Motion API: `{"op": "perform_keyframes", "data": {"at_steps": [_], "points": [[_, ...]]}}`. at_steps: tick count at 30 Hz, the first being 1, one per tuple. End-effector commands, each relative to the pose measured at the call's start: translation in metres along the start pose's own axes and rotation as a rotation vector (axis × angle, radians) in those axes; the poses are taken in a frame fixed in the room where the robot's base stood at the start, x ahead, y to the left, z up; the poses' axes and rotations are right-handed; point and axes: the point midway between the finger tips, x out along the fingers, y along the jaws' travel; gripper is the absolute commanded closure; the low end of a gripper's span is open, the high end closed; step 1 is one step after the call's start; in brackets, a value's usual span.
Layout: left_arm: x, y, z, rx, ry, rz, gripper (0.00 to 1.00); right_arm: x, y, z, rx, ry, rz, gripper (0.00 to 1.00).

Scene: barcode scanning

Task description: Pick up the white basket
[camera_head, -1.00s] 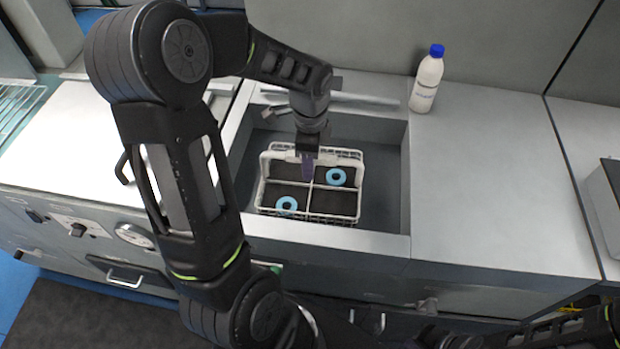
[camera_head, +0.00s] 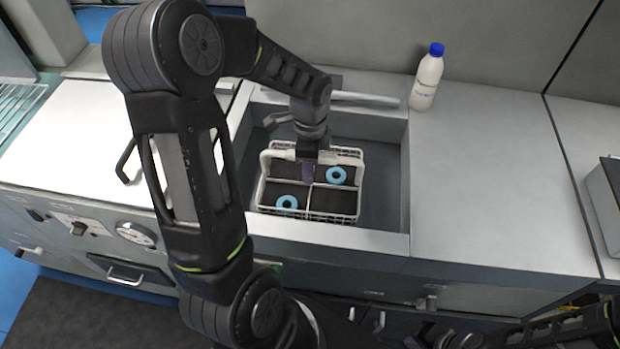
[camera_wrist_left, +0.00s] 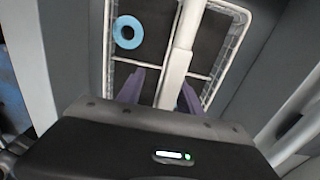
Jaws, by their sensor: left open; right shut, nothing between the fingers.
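The white basket (camera_head: 335,217) sits in the sink, a wire basket with compartments and a white handle. Two light-blue rings lie in it, one at the back right (camera_head: 337,176) and one at the front left (camera_head: 287,202). My left gripper (camera_head: 308,172) points down over the basket's middle. In the left wrist view its open purple fingers (camera_wrist_left: 161,92) are on either side of the white handle bar (camera_wrist_left: 181,55). Whether they touch the bar is unclear. My right gripper (camera_head: 414,342) is only partly in view at the bottom edge, shut and empty.
The sink (camera_head: 386,190) has walls around the basket, with free room on its right. A faucet (camera_head: 280,119) is at the sink's back left. A white bottle with a blue cap (camera_head: 426,80) stands on the counter behind right.

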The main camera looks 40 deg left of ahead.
Motion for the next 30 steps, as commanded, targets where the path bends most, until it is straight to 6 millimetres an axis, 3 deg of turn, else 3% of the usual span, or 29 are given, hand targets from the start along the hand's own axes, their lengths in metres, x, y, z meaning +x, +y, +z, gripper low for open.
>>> {"op": "perform_keyframes", "data": {"at_steps": [19,30], "points": [[0.0047,0.0001,0.0001,0.0,0.0,0.0,0.57,0.003,0.0012,-0.0001,0.0,0.0,0.0,1.0],[0.0048,0.0004,0.0,0.0,0.0,0.001,0.88,0.003,0.0012,-0.0001,0.0,0.0,0.0,1.0]]}}
